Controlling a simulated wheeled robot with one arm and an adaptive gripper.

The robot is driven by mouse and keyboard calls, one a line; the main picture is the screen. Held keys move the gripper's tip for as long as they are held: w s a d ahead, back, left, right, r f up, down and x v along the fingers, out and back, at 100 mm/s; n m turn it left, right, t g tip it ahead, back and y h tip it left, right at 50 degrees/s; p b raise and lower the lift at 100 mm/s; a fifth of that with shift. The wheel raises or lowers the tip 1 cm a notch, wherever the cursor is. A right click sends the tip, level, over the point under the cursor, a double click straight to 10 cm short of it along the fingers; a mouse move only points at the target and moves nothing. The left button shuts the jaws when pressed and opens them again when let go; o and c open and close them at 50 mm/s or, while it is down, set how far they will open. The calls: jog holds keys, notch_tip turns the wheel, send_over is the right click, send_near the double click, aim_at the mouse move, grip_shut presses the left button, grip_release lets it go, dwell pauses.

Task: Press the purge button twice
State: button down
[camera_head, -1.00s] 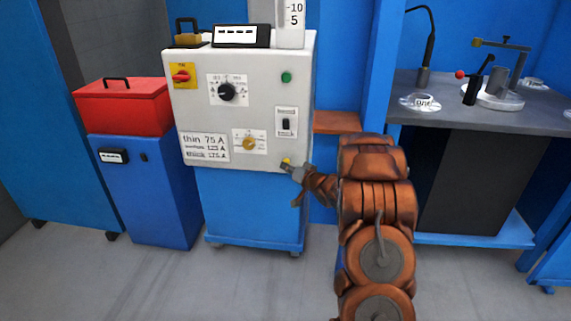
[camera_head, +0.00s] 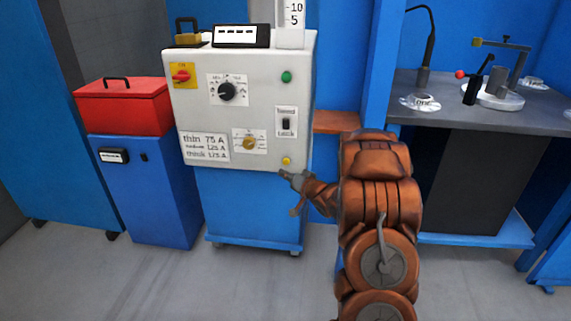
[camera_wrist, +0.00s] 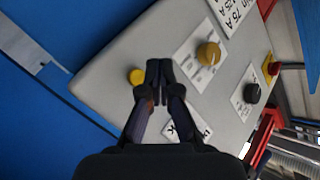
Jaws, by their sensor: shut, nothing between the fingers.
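The likely purge button is a small yellow round button (camera_head: 286,160) at the lower right of the grey panel (camera_head: 205,115). It also shows in the wrist view (camera_wrist: 137,76), just left of my fingertips. My gripper (camera_head: 284,174) is shut and empty, a little below the button in the head view. In the wrist view my gripper (camera_wrist: 158,66) points at the panel, with its tips beside the button. A small gap seems to separate them, but contact is hard to judge. No label on the button is readable.
A yellow knob (camera_head: 249,143), a black dial (camera_head: 227,92), a rocker switch (camera_head: 286,125), a green button (camera_head: 287,77) and a red switch (camera_head: 181,76) share the panel. A red box (camera_head: 122,107) stands left. A workbench (camera_head: 490,112) stands right.

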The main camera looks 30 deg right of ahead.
jog(key=shift+s+a, duration=0.7)
jog(key=shift+s, duration=0.05)
dwell(0.3)
jog(key=shift+r, duration=0.1)
jog(key=s+a+r+n+g+h+p, duration=0.1)
jog(key=s+a+r+g+h+p, duration=0.25)
jog(key=r+p, duration=0.55)
jog(key=s+a+r+n+g+h+p, duration=0.1)
jog(key=s+a+r+g+p, duration=0.2)
jog(key=s+r+g+p, duration=0.5)
jog(key=s+a+r+n+g+y+p, duration=0.1)
jog(key=s+a+r+p, duration=0.3)
jog(key=s, duration=0.7)
jog(key=s+a+r+n+g+y+p, duration=0.1)
jog(key=s+a+r+n+g+p, duration=0.1)
jog(key=s+a+r, duration=0.7)
jog(key=s+a+r+n+g+y+p, duration=0.1)
jog(key=s+a+r+g+p, duration=0.2)
jog(key=s, duration=1.1)
jog(key=a+r+p, duration=0.3)
jog(key=a+r, duration=0.1)
jog(key=a, duration=0.1)
jog(key=shift+s+n+g+p, duration=0.15)
jog(key=shift+n+g+p, duration=0.15)
jog(key=shift+g, duration=0.05)
